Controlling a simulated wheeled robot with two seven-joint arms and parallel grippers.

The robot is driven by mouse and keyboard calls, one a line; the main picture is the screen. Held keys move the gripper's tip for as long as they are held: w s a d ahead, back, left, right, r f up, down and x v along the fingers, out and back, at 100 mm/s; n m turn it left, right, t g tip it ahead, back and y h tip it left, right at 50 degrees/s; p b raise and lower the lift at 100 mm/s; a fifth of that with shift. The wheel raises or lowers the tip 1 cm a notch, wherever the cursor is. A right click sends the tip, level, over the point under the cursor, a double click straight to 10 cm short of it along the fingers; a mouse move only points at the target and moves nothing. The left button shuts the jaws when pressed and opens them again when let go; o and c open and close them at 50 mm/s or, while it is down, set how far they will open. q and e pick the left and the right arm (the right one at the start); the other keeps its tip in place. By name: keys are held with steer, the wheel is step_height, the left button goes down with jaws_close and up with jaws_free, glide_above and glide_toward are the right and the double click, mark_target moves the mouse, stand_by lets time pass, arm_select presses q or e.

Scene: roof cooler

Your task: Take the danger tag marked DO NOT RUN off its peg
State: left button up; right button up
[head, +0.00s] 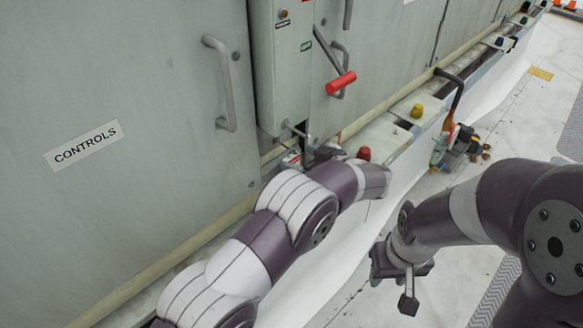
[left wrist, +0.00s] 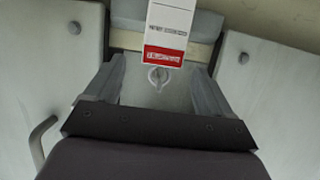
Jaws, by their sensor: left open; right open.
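A white tag with a red lettered band (left wrist: 168,32) shows at the top of the left wrist view; its lettering is too blurred to read. Just below its red end is a small pale metal fitting with a round eye (left wrist: 158,78). My left gripper (left wrist: 156,68) is open, with one finger on each side of that fitting and nothing visibly clamped. In the head view my left gripper (head: 316,152) is at the foot of the grey switch box, beside a small red and white patch (head: 292,158), likely the tag.
A grey switch box (head: 280,70) with a red-handled lever (head: 340,83) is above my left gripper. A door handle (head: 222,85) and a CONTROLS label (head: 85,145) are on the left panel. A ledge carries a red knob (head: 364,154) and a yellow knob (head: 417,111).

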mark_target(291, 156)
arm_select(q)
steer(key=shift+w+a+f, duration=0.1)
steer(key=shift+w+a, duration=0.15)
steer(key=shift+a, duration=0.15)
steer(key=x, duration=0.5)
steer(key=c, duration=1)
steer(key=shift+c, duration=0.2)
